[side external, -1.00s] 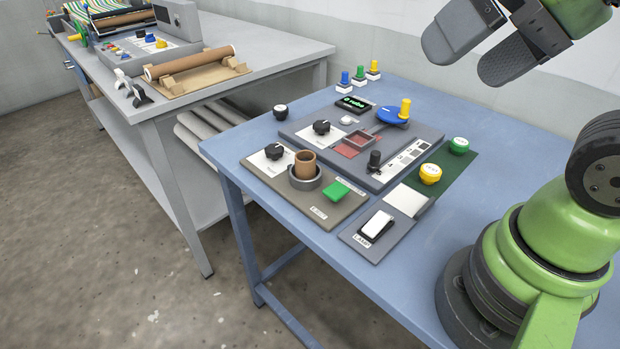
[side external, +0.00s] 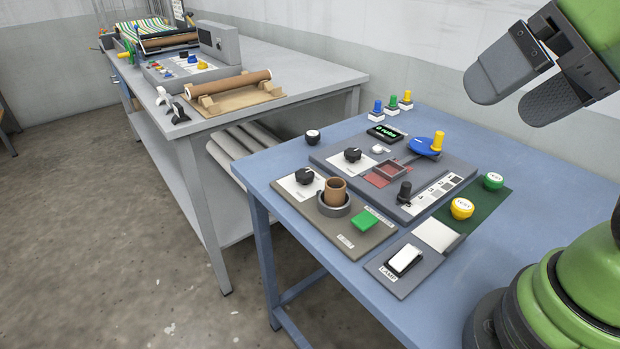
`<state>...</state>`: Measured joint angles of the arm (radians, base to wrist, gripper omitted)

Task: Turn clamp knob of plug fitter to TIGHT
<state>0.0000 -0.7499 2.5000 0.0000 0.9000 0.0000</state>
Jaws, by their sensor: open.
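The plug fitter seems to be the brown-grey panel (side external: 353,243) at the front left of the blue table. It bears a black clamp knob (side external: 305,176) on a white label, whose print is too small to read. Beside the knob, a brown cylindrical plug (side external: 336,189) stands upright in a dark grey ring holder (side external: 334,206). My gripper (side external: 508,96) is open and empty at the upper right, high above the table and well apart from the knob.
Behind the fitter is a grey panel (side external: 330,155) with another black knob (side external: 352,155), a black lever (side external: 404,192) and a blue disc with a yellow post (side external: 437,142). A white rocker switch (side external: 404,260) is at the front.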

